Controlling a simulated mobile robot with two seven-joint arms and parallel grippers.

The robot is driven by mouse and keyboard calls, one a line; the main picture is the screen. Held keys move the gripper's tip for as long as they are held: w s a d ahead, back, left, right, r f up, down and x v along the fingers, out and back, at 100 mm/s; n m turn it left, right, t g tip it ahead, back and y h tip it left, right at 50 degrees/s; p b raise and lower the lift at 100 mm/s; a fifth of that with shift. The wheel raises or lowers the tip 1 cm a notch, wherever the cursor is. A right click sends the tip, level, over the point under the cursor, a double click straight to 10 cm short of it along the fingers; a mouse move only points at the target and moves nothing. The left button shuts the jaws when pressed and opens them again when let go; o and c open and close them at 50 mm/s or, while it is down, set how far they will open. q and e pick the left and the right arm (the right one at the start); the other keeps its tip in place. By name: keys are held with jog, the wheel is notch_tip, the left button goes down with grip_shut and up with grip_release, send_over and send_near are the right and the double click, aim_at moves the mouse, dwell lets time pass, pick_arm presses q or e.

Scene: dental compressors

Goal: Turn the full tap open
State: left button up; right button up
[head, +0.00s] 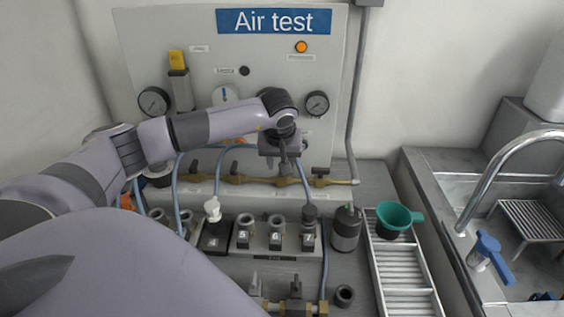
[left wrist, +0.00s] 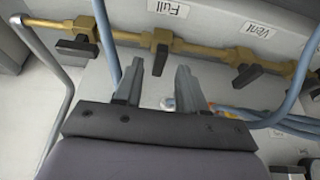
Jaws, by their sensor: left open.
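The full tap has a black lever on a brass pipe. In the left wrist view its lever (left wrist: 160,60) stands crosswise to the pipe, below the upside-down "Full" label (left wrist: 168,8). My left gripper (left wrist: 160,68) is open, with a fingertip on either side of the lever; I cannot tell whether either touches it. In the head view my left gripper (head: 284,172) points down at the brass pipe and hides most of this tap. My right gripper is not in view.
The Vent tap (left wrist: 247,76) and another tap (left wrist: 77,47) flank it on the pipe (left wrist: 120,34). Blue hoses (left wrist: 108,40) run close by. The Air test panel (head: 262,55) with gauges stands behind. Numbered holders (head: 275,238), a dark jar (head: 346,232) and a green funnel (head: 398,216) stand in front.

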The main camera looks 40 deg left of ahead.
pick_arm(q)
jog(key=shift+x, duration=0.8)
grip_shut()
